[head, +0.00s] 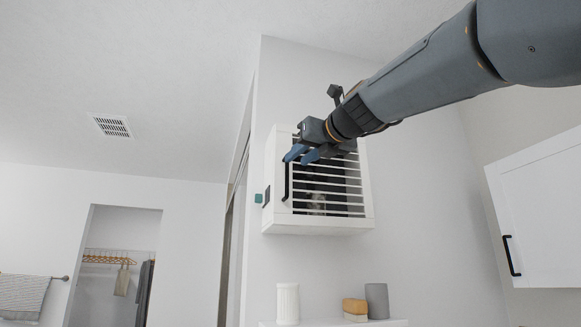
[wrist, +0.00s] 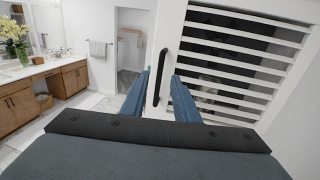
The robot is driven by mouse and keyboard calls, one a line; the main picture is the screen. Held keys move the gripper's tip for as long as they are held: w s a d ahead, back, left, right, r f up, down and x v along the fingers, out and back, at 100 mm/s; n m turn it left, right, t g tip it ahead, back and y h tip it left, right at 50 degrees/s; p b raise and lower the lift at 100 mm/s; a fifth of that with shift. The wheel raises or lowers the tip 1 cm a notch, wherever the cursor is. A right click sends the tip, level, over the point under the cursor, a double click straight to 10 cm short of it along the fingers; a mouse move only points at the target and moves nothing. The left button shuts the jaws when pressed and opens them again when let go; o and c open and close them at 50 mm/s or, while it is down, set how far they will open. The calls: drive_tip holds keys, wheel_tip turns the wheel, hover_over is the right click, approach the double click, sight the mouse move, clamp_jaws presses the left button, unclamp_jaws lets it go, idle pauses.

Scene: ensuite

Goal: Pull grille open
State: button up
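The grille (head: 335,190) is a white slatted front on a white box on the wall. Dark space and something pale show behind its slats. Its black vertical handle (head: 286,181) is at the grille's left edge. My gripper (head: 297,155) is at the upper left of the grille, near the handle's top. In the wrist view my two blue fingers (wrist: 161,73) are apart, with the handle (wrist: 161,70) showing between them and gaps on both sides. The slats (wrist: 245,45) fill the upper right there. I cannot tell whether the fingers reach around the handle. The grille looks shut.
A white cabinet (head: 545,215) hangs at the right. A vanity (wrist: 45,85) stands at the left in the wrist view.

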sight(288, 166)
drive_tip(key=p+x, duration=0.1)
drive_tip(key=x, duration=0.5)
clamp_jaws()
